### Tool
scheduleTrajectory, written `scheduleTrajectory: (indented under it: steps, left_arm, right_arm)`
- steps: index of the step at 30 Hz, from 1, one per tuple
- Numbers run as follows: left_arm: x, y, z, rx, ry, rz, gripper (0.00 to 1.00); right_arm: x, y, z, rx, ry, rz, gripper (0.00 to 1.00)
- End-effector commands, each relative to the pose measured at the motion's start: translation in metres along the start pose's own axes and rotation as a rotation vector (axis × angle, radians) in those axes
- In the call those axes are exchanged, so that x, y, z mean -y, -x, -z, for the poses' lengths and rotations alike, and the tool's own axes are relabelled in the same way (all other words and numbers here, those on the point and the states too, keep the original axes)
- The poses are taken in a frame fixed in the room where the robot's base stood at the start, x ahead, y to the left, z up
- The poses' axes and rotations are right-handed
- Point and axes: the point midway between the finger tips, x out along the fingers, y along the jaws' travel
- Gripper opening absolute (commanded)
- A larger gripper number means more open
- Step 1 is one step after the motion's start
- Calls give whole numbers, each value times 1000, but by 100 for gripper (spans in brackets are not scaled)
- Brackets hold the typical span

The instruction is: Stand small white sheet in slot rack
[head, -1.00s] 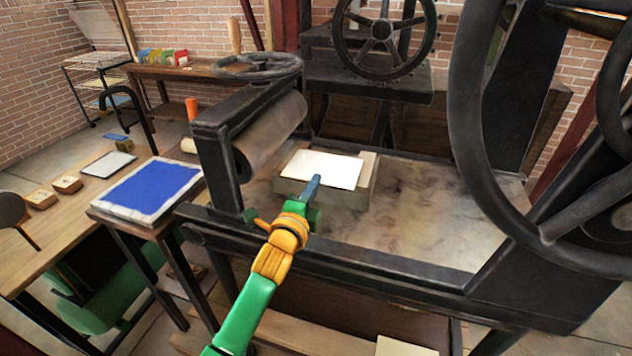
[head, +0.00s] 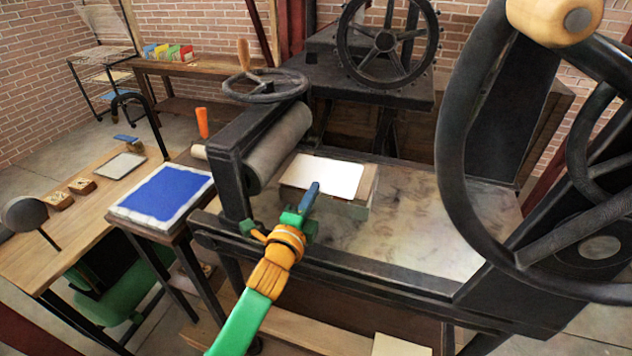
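A small white sheet (head: 332,174) lies flat on top of a pale block (head: 345,208) on the press bed. My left gripper (head: 309,194), with blue fingers, is at the sheet's near edge, and its tip overlaps that edge in the picture. The fingers are seen end-on, so I cannot tell whether they are open or shut on the sheet. Several coloured upright pieces (head: 168,52) stand on the back bench; whether they sit in the slot rack is too small to tell. My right gripper is not in view.
The press roller (head: 280,147) and its black frame stand just left of the sheet. A large handwheel (head: 452,150) rises at the right. A blue-topped pad (head: 163,192) and a wooden table (head: 60,240) are at the left. The press bed (head: 430,230) is clear right of the block.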

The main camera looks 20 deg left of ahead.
Motion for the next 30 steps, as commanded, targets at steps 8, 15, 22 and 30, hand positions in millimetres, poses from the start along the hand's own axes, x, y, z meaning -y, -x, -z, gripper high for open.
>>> scheduleTrajectory:
  steps: [8,15,22,30]
  left_arm:
    - [14,25,0,0,0,-2,0]
    - [16,36,0,0,0,0,0]
    - [15,73,0,0,2,-4,0]
    - [14,119,0,1,1,-4,0]
  right_arm:
    - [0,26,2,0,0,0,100]
    - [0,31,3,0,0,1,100]
    - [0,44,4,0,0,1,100]
    - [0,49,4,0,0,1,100]
